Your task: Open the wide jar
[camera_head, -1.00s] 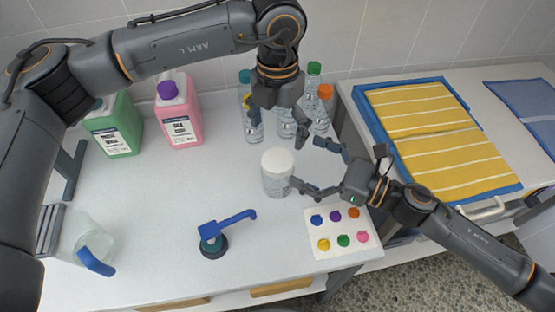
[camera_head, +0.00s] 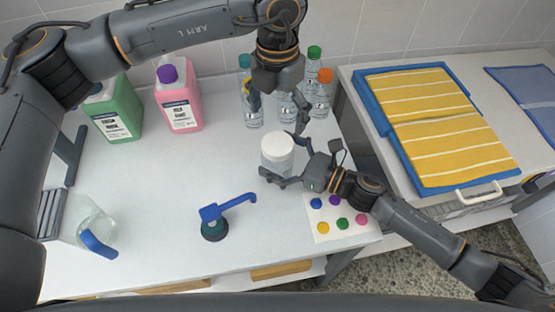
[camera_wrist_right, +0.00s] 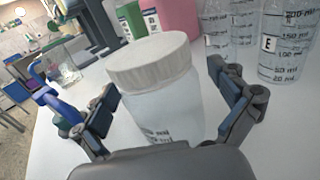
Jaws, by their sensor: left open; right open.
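The wide jar (camera_head: 277,158) is a clear jar with a white ridged lid (camera_head: 278,144), standing upright on the white table. The lid looks seated on it. My right gripper (camera_head: 283,160) is open, with a finger on each side of the jar. In the right wrist view the jar (camera_wrist_right: 165,105) stands between the two spread fingers (camera_wrist_right: 170,108); whether they touch it I cannot tell. My left gripper (camera_head: 278,106) is open, pointing down above and behind the jar, in front of the clear bottles. It holds nothing that I can see.
Several clear bottles with coloured caps (camera_head: 322,95) stand behind the jar. Green (camera_head: 117,112) and pink (camera_head: 180,102) jugs stand at back left.

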